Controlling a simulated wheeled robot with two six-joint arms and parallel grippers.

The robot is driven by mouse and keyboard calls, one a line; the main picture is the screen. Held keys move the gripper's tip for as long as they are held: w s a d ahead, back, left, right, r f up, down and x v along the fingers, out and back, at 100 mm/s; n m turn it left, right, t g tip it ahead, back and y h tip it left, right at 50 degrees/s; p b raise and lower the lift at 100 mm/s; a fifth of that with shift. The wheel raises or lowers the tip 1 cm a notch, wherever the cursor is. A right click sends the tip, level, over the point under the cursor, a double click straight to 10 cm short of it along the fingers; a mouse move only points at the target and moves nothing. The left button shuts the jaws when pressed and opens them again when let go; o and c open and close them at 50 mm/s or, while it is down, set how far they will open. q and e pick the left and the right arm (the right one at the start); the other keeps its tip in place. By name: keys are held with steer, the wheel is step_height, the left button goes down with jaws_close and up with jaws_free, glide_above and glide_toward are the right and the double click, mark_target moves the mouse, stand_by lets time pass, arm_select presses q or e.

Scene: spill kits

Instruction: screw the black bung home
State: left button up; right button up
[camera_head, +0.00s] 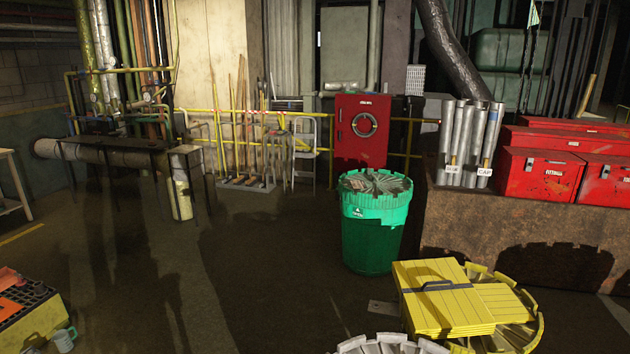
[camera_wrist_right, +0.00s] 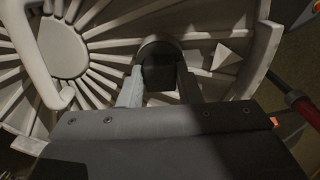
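In the right wrist view the black bung (camera_wrist_right: 159,66) is a dark block with a rounded top edge, over the ribbed pale grey drum lid (camera_wrist_right: 62,47). My right gripper (camera_wrist_right: 160,82) has one finger on each side of the bung and appears shut on it. The bung's underside is hidden, so I cannot tell how deep it sits or whether it is tilted. In the head view a grey toothed drum rim (camera_head: 390,346) shows at the bottom edge, with no bung visible there. Neither gripper shows in the head view.
A yellow case (camera_head: 440,310) lies on a yellow toothed drum close right of the grey rim. A green drum (camera_head: 375,235) stands behind. Red toolboxes (camera_head: 540,175) and grey tubes (camera_head: 468,140) stand on a rusty bench at right.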

steer(key=c, duration=0.6)
steer(key=shift+m, duration=0.8)
steer(key=shift+p, duration=0.35)
steer(key=shift+m, duration=0.5)
steer(key=shift+m, duration=0.4)
steer(key=shift+m+p, duration=0.3)
steer(key=shift+m, duration=0.3)
steer(key=shift+m, duration=0.7)
